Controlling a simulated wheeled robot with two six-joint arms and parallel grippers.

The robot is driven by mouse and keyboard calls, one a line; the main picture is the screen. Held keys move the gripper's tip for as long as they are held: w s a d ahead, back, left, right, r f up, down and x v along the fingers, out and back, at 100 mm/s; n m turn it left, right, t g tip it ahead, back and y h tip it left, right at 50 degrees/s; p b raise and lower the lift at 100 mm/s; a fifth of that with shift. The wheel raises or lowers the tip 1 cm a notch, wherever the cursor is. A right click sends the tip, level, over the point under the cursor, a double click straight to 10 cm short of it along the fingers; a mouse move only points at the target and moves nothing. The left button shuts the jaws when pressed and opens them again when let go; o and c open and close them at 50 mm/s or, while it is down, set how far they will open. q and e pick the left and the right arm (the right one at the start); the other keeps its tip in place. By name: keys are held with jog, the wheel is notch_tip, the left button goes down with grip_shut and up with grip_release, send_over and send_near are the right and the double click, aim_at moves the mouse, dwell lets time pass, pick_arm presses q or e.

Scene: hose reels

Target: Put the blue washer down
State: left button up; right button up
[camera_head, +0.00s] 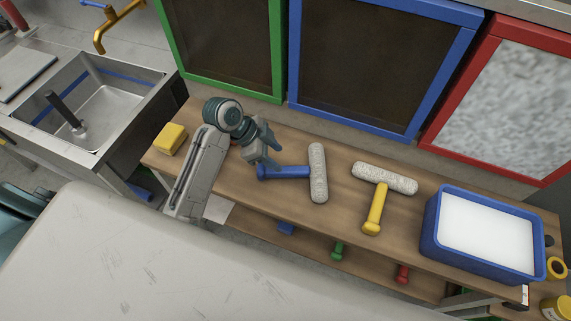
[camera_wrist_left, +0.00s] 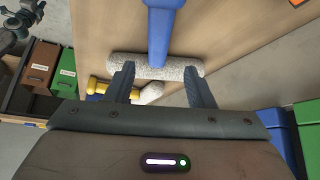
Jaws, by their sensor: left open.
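The blue washer, with a blue handle (camera_head: 290,172) and a fuzzy white sleeve (camera_head: 318,173), lies on the wooden bench (camera_head: 341,217), left of the yellow washer (camera_head: 374,208). My left gripper (camera_head: 268,161) is over the handle's free end, with its fingers apart. In the left wrist view the blue handle (camera_wrist_left: 161,35) runs down from the top edge to the white sleeve (camera_wrist_left: 152,68). There the open fingers of my left gripper (camera_wrist_left: 160,74) stand on either side of the handle's line. Contact with the handle cannot be told. My right gripper is not in view.
A blue tub (camera_head: 432,245) with white contents stands at the bench's right. A yellow sponge-like block (camera_head: 171,139) sits at its left end, beside a sink (camera_head: 110,100). Green, blue and red framed panels stand behind. Bare wood lies between the washers and the tub.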

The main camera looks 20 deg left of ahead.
pick_arm(q)
jog(key=v, duration=0.3)
jog(key=shift+a+r, duration=0.2)
jog(key=shift+r, duration=0.1)
jog(key=shift+s, duration=0.1)
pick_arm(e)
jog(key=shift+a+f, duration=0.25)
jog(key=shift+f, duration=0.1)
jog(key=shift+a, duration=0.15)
